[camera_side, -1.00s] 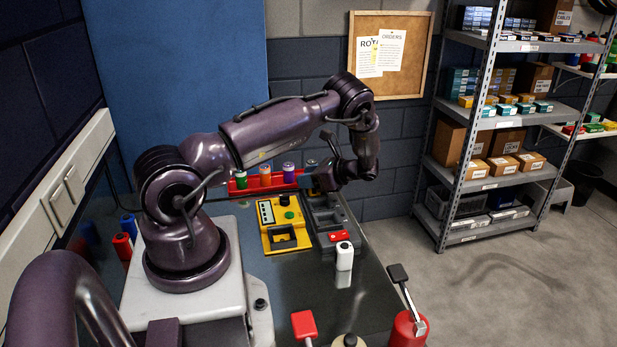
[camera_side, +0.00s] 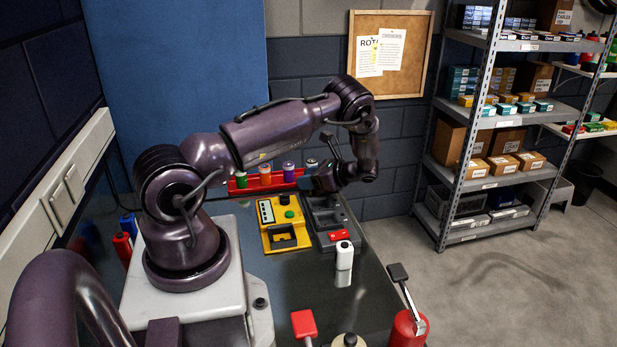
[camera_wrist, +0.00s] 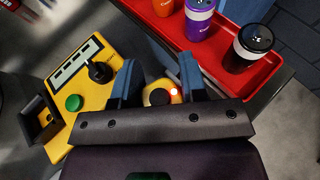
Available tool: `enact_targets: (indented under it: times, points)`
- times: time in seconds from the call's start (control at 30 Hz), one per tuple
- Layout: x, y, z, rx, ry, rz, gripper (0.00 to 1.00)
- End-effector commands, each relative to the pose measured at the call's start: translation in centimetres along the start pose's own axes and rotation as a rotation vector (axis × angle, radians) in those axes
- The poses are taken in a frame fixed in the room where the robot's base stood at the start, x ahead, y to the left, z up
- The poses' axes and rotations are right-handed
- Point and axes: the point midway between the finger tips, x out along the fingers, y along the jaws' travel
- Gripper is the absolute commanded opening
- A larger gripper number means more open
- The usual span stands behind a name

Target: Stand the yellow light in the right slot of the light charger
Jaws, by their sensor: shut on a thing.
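My gripper (camera_wrist: 160,85) is shut on the yellow light (camera_wrist: 159,86), which sits between the two blue-grey fingers in the wrist view. The light has a dark round part and a small glowing orange-red spot. In the side view my gripper (camera_side: 324,181) is above the far end of a grey unit with recesses (camera_side: 327,218), which looks like the light charger. A red block (camera_side: 340,235) is at that unit's near end. The light is too small to make out in the side view. The charger's slots are unclear there, and my gripper covers that area in the wrist view.
A yellow fixture (camera_side: 284,238) with a green button and square opening stands left of the grey unit. A red tray (camera_side: 240,187) of bottles lies behind. A white bottle (camera_side: 344,262) stands nearer the front. Bare bench lies left of it.

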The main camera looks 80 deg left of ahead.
Motion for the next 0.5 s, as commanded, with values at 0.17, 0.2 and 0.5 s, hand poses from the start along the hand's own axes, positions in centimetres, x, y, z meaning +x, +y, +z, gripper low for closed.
enact_targets:
  times: [0.17,0.2,0.5]
  points:
    - [0.16,-0.01,-0.35,0.000,0.000,0.000,0.09]
    - [0.19,-0.01,-0.43,0.000,0.000,0.000,0.09]
    - [0.20,0.00,-0.48,0.000,0.001,0.000,0.49]
